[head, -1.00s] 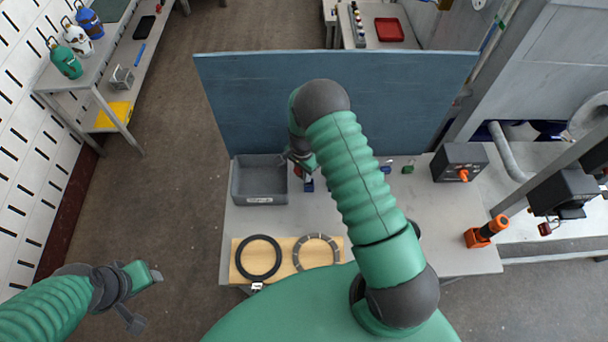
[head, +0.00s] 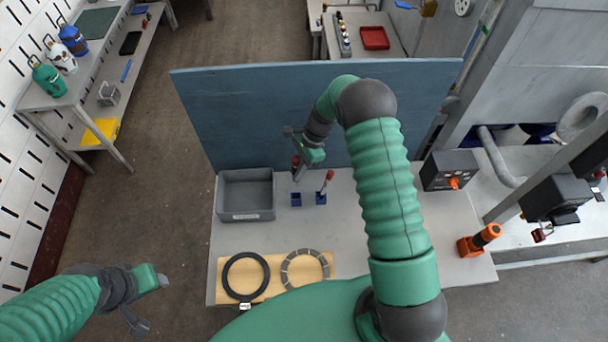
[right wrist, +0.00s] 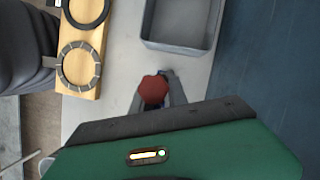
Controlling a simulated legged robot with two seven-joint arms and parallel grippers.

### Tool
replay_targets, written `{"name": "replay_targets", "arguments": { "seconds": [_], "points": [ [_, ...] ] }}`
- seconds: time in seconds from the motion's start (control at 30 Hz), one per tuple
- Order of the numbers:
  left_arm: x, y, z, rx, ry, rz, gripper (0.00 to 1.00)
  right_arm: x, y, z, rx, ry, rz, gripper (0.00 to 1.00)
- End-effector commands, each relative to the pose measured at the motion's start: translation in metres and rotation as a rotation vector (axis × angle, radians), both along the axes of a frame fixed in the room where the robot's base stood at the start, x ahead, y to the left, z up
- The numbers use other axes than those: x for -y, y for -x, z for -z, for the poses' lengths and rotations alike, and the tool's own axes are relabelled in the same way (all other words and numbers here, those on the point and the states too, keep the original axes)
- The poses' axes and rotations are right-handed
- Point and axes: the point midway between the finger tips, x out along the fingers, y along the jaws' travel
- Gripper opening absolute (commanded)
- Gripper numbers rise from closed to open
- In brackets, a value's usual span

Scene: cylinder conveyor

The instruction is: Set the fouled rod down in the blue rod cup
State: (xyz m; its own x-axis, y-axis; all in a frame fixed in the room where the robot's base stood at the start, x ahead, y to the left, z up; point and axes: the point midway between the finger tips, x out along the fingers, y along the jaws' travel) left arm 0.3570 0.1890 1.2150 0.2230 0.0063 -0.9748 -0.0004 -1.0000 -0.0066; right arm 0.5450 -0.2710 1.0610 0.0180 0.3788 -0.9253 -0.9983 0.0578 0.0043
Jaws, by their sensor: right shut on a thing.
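My right gripper (head: 298,172) is shut on a red-topped rod (head: 295,161) and holds it over the back of the table. In the right wrist view the rod's red top (right wrist: 154,90) sits between the fingers; its lower part is hidden. Two small blue cups stand in front of the gripper: the left cup (head: 296,200) looks empty, and the right cup (head: 321,199) has another red-topped rod (head: 328,178) standing in it. I cannot tell any fouling on the held rod. My left gripper (head: 152,279) hangs left of the table, its fingers too small to judge.
A grey bin (head: 246,194) stands left of the cups; it also shows in the right wrist view (right wrist: 180,45). A wooden board with two rings (head: 222,286) lies at the front. A blue panel (head: 260,110) closes off the back. A black box (head: 449,170) stands at right.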

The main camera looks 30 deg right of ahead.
Motion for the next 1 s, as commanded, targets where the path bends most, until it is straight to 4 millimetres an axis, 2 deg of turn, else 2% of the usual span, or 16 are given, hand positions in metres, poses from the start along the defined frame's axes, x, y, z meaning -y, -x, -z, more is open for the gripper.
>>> {"name": "replay_targets", "arguments": {
  "seconds": [0.27, 0.43, 0.73, 1.0],
  "points": [
    [0.0, 0.0, -0.003, 0.002, 0.0, 0.0, 0.46, -0.006, 0.0, -0.005, 0.0, 0.003, -0.001, 0.0],
    [0.0, 0.0, 0.005, 0.001, 0.0, -0.001, 0.46, -0.004, 0.0, 0.007, -0.001, 0.002, -0.001, 0.0],
    [0.0, 0.0, 0.031, 0.001, 0.0, -0.001, 0.46, 0.002, 0.0, 0.043, -0.001, -0.002, 0.0, 0.0],
    [0.0, 0.0, 0.033, 0.001, 0.0, 0.0, 0.46, -0.001, 0.0, 0.047, 0.0, 0.001, -0.001, 0.0]
  ]
}}
